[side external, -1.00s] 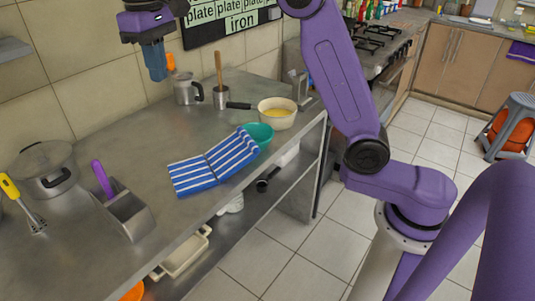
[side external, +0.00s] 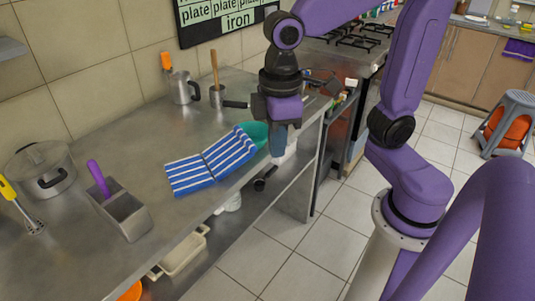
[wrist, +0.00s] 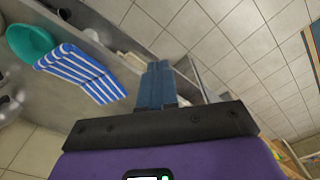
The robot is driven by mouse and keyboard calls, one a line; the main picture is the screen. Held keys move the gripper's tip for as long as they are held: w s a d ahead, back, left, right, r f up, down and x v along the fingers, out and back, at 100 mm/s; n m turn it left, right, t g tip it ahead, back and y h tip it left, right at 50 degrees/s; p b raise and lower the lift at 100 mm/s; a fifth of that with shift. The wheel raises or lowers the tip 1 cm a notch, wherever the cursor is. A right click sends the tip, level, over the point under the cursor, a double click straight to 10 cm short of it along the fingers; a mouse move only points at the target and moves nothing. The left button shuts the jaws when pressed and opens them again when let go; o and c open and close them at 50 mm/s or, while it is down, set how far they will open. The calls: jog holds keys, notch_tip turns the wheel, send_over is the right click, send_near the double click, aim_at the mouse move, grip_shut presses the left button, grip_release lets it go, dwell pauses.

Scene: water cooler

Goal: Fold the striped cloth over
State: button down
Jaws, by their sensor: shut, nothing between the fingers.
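The blue-and-white striped cloth (side external: 212,162) lies on the steel counter near its front edge. Its right end rises against the green bowl (side external: 256,134), and a crease runs across its middle. In the wrist view the cloth (wrist: 82,72) is left of my fingers, with the green bowl (wrist: 28,42) beyond it. My gripper (side external: 278,152) points down at the counter's front edge, to the right of the cloth and apart from it. In the wrist view my gripper (wrist: 157,72) has its blue fingers together, with nothing between them.
A dustpan-like metal scoop (side external: 122,212) with a purple handle and a lidded pot (side external: 42,168) stand on the left. A metal jug (side external: 182,88) and small pan (side external: 217,97) stand at the back. The counter (side external: 120,145) is clear between them. A lower shelf holds a tray (side external: 182,252).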

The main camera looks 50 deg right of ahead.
jog(key=s+d+f+n, duration=0.2)
jog(key=s+d+f, duration=0.35)
jog(key=s, duration=0.35)
jog(key=m+t+y, duration=0.9)
jog(key=m+y, duration=1)
jog(key=m, duration=1.6)
send_near(255, 154)
jog(key=w+a+f, duration=0.2)
jog(key=a+f, duration=0.1)
jog(key=shift+w+a+r, duration=0.1)
jog(key=shift+a+r, duration=0.15)
jog(key=shift+r, duration=0.45)
jog(key=shift+w+a+r, duration=0.1)
jog(key=shift+a+r, duration=0.2)
jog(key=shift+r, duration=0.4)
jog(key=shift+w+a+r, duration=0.1)
jog(key=shift+a+r, duration=0.15)
jog(key=shift+r, duration=0.45)
